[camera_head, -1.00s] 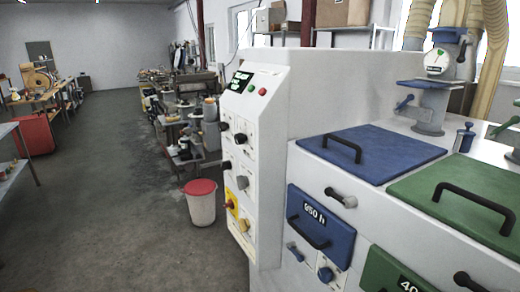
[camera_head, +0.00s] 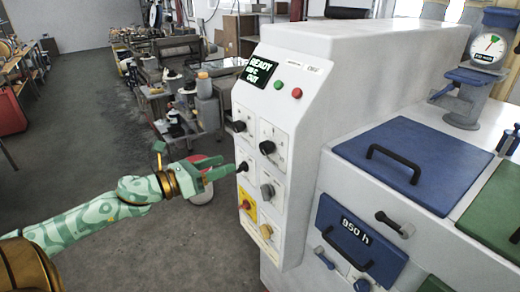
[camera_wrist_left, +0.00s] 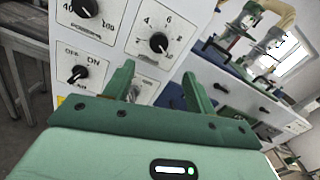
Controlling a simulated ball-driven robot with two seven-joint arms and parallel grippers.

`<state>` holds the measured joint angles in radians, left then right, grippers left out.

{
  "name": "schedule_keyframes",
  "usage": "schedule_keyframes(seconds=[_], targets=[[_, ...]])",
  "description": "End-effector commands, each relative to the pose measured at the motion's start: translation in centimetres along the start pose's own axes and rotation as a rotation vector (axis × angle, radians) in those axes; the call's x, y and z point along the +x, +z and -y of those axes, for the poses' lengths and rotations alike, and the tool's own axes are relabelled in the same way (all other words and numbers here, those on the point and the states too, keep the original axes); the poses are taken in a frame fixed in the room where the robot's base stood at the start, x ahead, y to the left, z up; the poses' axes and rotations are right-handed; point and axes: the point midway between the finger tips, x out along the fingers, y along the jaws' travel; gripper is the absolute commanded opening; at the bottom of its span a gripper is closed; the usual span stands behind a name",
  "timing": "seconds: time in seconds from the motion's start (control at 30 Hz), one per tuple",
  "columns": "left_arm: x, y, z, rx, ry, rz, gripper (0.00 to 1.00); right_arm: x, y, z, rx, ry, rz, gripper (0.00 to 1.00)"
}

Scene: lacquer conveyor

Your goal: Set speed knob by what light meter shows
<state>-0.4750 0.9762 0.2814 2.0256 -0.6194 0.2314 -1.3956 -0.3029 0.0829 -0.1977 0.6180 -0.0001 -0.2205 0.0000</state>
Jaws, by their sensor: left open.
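A white machine cabinet has a sloped control panel (camera_head: 258,105) with a dark display (camera_head: 264,70) whose green text includes READY and CUT. Black knobs sit at upper left (camera_head: 240,126), upper right (camera_head: 267,147) and middle left (camera_head: 243,167); a grey knob (camera_head: 267,190) is at middle right. In the left wrist view, one black knob (camera_wrist_left: 158,43) has a numbered scale, another (camera_wrist_left: 78,73) is marked OFF and ON. I cannot tell which is the speed knob or identify a light meter. My left gripper (camera_head: 226,166) is open before the panel, its fingers (camera_wrist_left: 158,72) below the numbered knob.
A round dial gauge (camera_head: 490,43) stands on a blue and grey fitting at right. A blue lid (camera_head: 405,158) with a black handle lies on the cabinet. Open floor lies to the left.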

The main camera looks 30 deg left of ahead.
Motion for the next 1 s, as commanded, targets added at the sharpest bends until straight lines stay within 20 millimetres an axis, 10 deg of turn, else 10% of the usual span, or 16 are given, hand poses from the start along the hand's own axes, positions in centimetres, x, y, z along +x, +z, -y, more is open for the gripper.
schedule_keyframes(seconds=[0.6,1.0], targets=[[10.7,0.3,-0.1,-0.005,0.005,0.003,0.56,-2.1,-0.6,0.1,-0.001,-0.002,-0.008,0.00],[12.3,-0.1,-0.2,-0.003,0.004,-0.001,0.56,-2.4,-0.9,0.4,0.000,-0.006,-0.012,0.00]])
